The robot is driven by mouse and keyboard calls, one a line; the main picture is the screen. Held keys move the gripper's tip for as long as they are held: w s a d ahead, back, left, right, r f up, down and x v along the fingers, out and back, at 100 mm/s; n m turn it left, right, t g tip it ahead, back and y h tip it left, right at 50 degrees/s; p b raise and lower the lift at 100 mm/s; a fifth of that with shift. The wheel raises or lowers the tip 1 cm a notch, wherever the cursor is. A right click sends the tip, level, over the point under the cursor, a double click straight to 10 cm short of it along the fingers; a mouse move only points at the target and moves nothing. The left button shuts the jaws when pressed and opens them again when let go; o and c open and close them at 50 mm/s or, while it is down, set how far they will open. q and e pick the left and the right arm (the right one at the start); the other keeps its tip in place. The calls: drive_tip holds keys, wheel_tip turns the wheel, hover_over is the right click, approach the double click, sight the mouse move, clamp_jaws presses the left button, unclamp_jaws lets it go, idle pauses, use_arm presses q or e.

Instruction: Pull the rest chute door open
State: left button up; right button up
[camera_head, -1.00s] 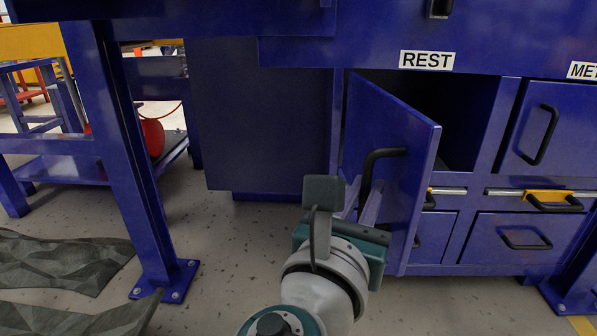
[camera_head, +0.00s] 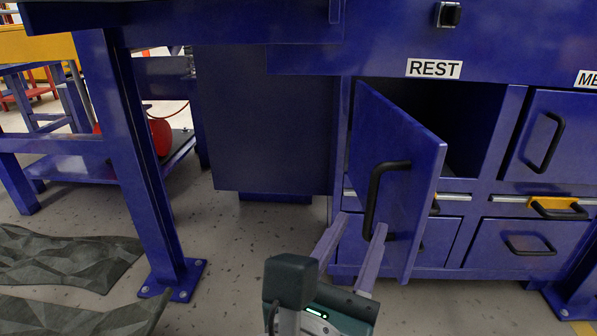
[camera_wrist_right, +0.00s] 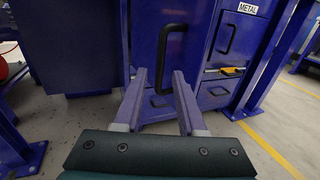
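The rest chute door (camera_head: 405,150) is a blue panel under the REST label (camera_head: 434,69). It stands swung open toward me, with the dark chute opening showing behind it on the right. Its black bar handle (camera_head: 372,195) is on the face turned to me; it also shows in the wrist view (camera_wrist_right: 161,52). My right gripper (camera_head: 362,226) is open, with its two pale fingers apart and pointing at the lower part of the handle. In the wrist view the gripper (camera_wrist_right: 160,74) has nothing clamped between its fingers. I cannot tell whether a fingertip touches the handle. My left gripper is not in view.
A closed door with a black handle (camera_head: 544,142) stands to the right, above blue drawers (camera_head: 528,246). A blue frame leg (camera_head: 140,160) stands at left. Grey crumpled sheets (camera_head: 65,262) lie on the floor at left.

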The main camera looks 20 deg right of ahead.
drive_tip(key=shift+s+a, duration=0.35)
drive_tip(key=shift+s, duration=0.1)
drive_tip(key=shift+c, duration=0.4)
